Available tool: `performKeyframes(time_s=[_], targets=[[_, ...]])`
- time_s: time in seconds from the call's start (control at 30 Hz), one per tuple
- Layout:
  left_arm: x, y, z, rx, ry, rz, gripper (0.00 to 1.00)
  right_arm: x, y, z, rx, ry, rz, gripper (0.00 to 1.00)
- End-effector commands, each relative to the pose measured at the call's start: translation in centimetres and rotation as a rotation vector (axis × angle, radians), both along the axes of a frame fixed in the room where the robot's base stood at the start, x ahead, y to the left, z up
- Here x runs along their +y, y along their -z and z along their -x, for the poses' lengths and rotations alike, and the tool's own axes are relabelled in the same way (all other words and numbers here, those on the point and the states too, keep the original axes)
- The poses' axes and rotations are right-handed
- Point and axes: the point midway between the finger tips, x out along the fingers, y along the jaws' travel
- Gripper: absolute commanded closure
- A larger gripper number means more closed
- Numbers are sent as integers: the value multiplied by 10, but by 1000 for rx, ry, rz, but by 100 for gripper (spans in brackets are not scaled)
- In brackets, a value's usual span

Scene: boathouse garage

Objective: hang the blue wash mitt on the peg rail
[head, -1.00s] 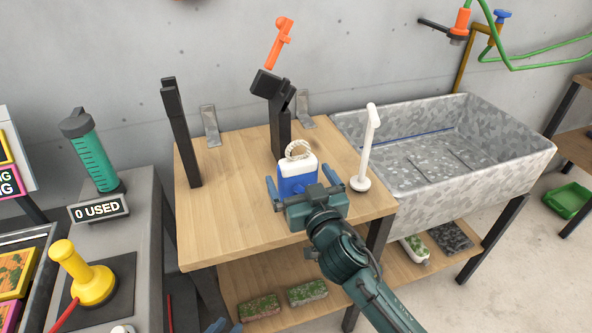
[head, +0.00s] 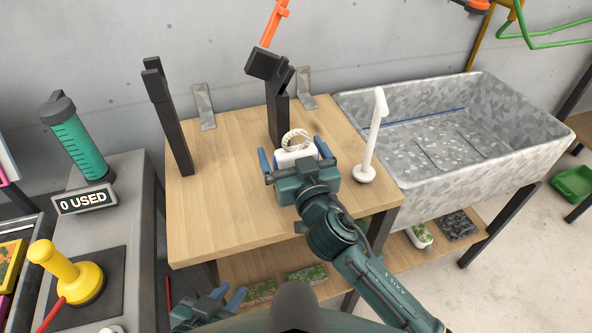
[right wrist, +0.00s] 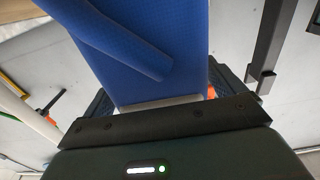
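The blue wash mitt, with a white cuff (head: 286,158) and a rope loop on top, stands upright on the wooden bench. Its blue body (right wrist: 155,50) fills the middle of the right wrist view. My right gripper (head: 293,154) is open, with one finger on each side of the mitt; in the head view it hides most of the blue part. My left gripper (head: 230,292) is low at the bottom edge, open and empty, partly cut off. I cannot identify a peg rail for certain; dark posts (head: 168,118) stand on the bench.
A white hooked stand (head: 370,145) is close to the right of my right gripper. A black post (head: 277,105) stands behind the mitt. A grey sink (head: 450,165) adjoins the bench (head: 225,215). The bench's left front is clear.

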Motion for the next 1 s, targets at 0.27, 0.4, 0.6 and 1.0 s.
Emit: performKeyframes(time_s=[0.27,0.4,0.6,1.0], targets=[[1,1,1,1,2,-4,77,0,0,0,0,0,0,29],[1,1,1,1,2,-4,77,0,0,0,0,0,0,40],[1,1,0,1,1,-4,77,0,0,0,-1,0,0,41],[3,-10,1,0,5,-28,77,0,-62,0,-5,0,-4,41]])
